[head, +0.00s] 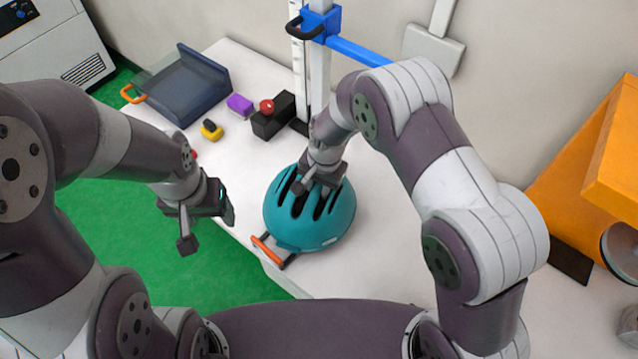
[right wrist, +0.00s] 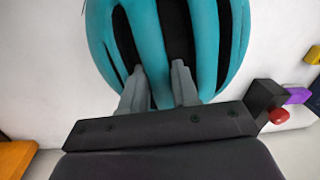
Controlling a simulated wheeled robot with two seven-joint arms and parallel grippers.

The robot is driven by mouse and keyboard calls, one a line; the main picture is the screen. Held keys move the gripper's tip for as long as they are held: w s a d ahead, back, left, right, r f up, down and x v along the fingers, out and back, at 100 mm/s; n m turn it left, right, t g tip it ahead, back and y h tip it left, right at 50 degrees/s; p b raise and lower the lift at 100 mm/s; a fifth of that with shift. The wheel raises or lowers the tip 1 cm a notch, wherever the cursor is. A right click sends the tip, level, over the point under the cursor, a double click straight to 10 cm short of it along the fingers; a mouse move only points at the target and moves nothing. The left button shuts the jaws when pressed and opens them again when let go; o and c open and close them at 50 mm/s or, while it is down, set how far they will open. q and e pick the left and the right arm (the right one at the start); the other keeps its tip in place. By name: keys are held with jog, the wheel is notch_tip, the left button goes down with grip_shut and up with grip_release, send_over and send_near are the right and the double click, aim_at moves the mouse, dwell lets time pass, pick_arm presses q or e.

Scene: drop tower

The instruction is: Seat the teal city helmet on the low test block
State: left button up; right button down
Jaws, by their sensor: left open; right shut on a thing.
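The teal city helmet (head: 310,222) is at the front edge of the white table, dome up, with dark vent slots. My right gripper (head: 318,185) is on top of it, shut on a rib of the shell. In the right wrist view, the fingers (right wrist: 158,85) reach into the vents on either side of a teal rib of the helmet (right wrist: 95,28). The helmet hides what is under it, so I cannot tell whether it rests on anything. I cannot make out the low test block. My left gripper (head: 207,220) is open and empty, left of the helmet, over the green floor.
An orange handle (head: 268,252) shows at the helmet's lower left. Behind stand a black box with a red button (head: 272,118), a purple block (head: 240,104), a yellow-black item (head: 211,130), a dark clear-lidded tray (head: 190,88) and the tower post (head: 319,70). An orange structure (head: 590,160) is right.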

dwell(0.4)
jog(key=c, duration=0.8)
grip_release()
jog(key=shift+f, duration=0.1)
jog(key=c, duration=0.3)
jog(key=shift+r+p, duration=0.9)
jog(key=shift+r, duration=0.25)
jog(key=shift+r, duration=0.15)
notch_tip(320, 180, up, 5)
jog(key=p, duration=0.4)
